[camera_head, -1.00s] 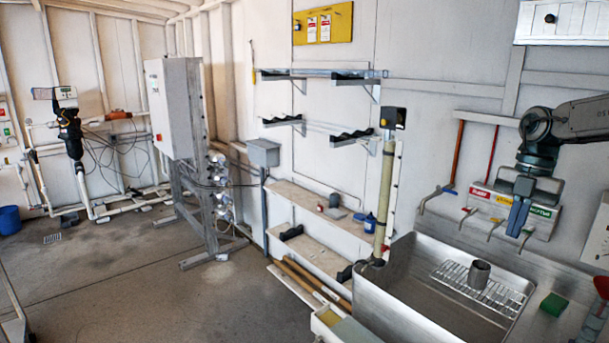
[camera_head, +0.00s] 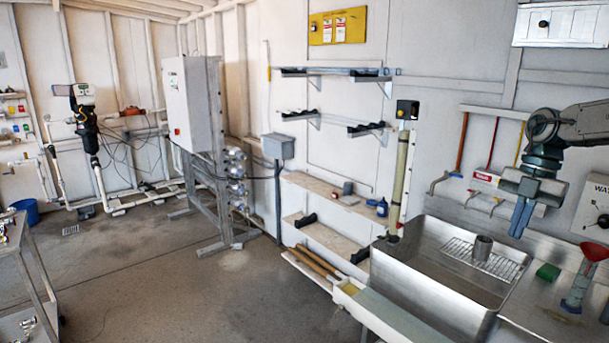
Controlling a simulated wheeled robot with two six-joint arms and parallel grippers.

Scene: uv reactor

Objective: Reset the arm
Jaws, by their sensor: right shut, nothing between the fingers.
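My right gripper (camera_head: 520,218) comes in from the right on my right arm. Its fingers point down and are shut with nothing between them. My left gripper and left arm are not in view.
A metal cup (camera_head: 482,247) stands on the wire rack in the sink. A green block (camera_head: 547,272) and a red funnel (camera_head: 594,251) are on the right counter. A cart (camera_head: 38,280) stands at left. A grey cabinet (camera_head: 190,100) stands beyond open floor (camera_head: 150,270).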

